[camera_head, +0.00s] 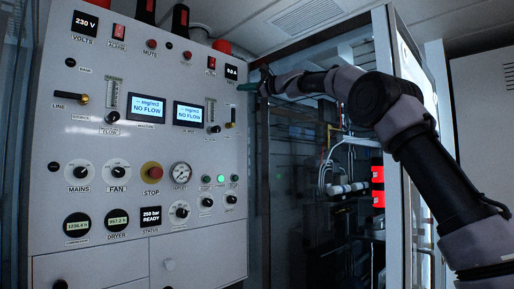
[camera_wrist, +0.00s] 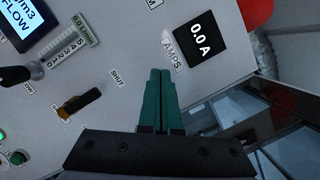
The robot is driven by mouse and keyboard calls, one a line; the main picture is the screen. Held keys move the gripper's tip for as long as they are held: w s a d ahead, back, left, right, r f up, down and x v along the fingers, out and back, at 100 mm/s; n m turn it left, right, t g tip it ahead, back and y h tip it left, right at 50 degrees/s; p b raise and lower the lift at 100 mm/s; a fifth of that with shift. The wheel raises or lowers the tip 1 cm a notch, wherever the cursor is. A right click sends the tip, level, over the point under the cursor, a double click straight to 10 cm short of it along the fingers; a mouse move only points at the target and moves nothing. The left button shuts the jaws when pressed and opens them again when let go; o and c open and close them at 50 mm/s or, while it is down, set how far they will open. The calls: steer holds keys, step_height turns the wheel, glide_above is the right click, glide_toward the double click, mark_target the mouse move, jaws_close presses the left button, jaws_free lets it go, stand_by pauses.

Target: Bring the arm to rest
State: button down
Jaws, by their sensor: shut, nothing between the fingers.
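My arm reaches in from the right side of the head view and is bent at a raised elbow. My gripper (camera_head: 247,86) is at the upper right edge of the grey panel (camera_head: 140,140). In the wrist view its two green fingers (camera_wrist: 160,72) lie together, shut and empty. The fingertips point at the panel near the AMPS display (camera_wrist: 200,40), which reads 0.0 A. From these views I cannot tell whether they touch the panel. An orange-and-black lever (camera_wrist: 80,103) lies to the left of the fingers in the wrist view.
The panel carries several knobs, switches and gauges, including a red STOP button (camera_head: 152,171) and two NO FLOW screens. A tall glazed cabinet (camera_head: 305,180) with pipes and red parts stands right of the panel, behind my arm. A red cap (camera_wrist: 257,12) sits beside the panel's edge.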

steer(key=s+d+f+n+g+h, duration=0.1)
steer(key=s+d+f+n+h, duration=0.3)
steer(key=s+d+f, duration=1.4)
steer(key=s+d+f+n+g+h, duration=0.1)
steer(key=s+d+f+n+h, duration=0.3)
steer(key=s+d+f+h, duration=0.7)
steer(key=s+d+f, duration=0.8)
steer(key=s+f, duration=0.3)
steer(key=f, duration=0.2)
steer(key=shift+s+d, duration=0.2)
